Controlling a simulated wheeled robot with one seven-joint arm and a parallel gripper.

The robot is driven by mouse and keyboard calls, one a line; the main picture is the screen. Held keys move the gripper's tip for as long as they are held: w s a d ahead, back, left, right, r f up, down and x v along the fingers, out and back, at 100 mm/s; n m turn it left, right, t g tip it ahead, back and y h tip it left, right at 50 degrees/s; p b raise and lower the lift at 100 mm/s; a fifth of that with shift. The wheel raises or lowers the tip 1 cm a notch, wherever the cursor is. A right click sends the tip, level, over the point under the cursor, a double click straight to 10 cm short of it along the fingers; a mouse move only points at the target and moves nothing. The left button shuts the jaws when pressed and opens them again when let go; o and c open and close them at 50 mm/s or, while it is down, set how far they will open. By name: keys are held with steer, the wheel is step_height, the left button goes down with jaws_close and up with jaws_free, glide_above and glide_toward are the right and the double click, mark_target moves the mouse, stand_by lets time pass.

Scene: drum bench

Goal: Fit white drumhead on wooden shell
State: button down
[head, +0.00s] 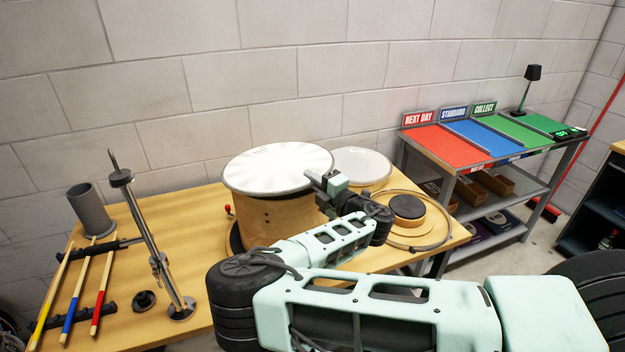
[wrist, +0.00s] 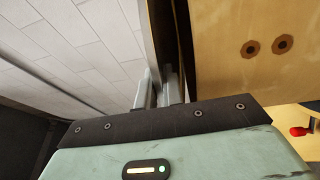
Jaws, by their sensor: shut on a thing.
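The white drumhead (head: 278,168) lies roughly level over the top of the wooden shell (head: 268,222). My gripper (head: 322,182) is shut on the drumhead's rim at its right side. In the wrist view the gripper's fingers (wrist: 158,92) pinch the thin rim, and the shell (wrist: 245,45) with two dark-ringed holes is close beside it. A narrow dark strip shows between rim and shell there; I cannot tell whether the head touches the shell. The shell's lower right side is hidden behind my arm.
A second pale round head (head: 362,165) lies behind right. A metal hoop with a round wooden block and dark disc (head: 407,207) is at the bench's right. A metal stand (head: 150,235), grey cup (head: 90,212) and coloured sticks (head: 78,290) are at left. A shelf (head: 485,160) stands beyond.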

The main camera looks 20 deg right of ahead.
steer(key=c, duration=0.7)
jaws_free()
steer(key=shift+s, duration=0.1)
steer(key=shift+f, duration=0.25)
steer(key=shift+s, duration=0.1)
steer(key=shift+s+d+f+b, duration=0.15)
steer(key=shift+s+b, duration=0.05)
steer(key=shift+b, duration=0.1)
steer(key=b+v, duration=0.2)
steer(key=v, duration=1.4)
steer(key=shift+s+r, duration=0.3)
steer(key=shift+r, duration=0.2)
steer(key=shift+d, duration=0.15)
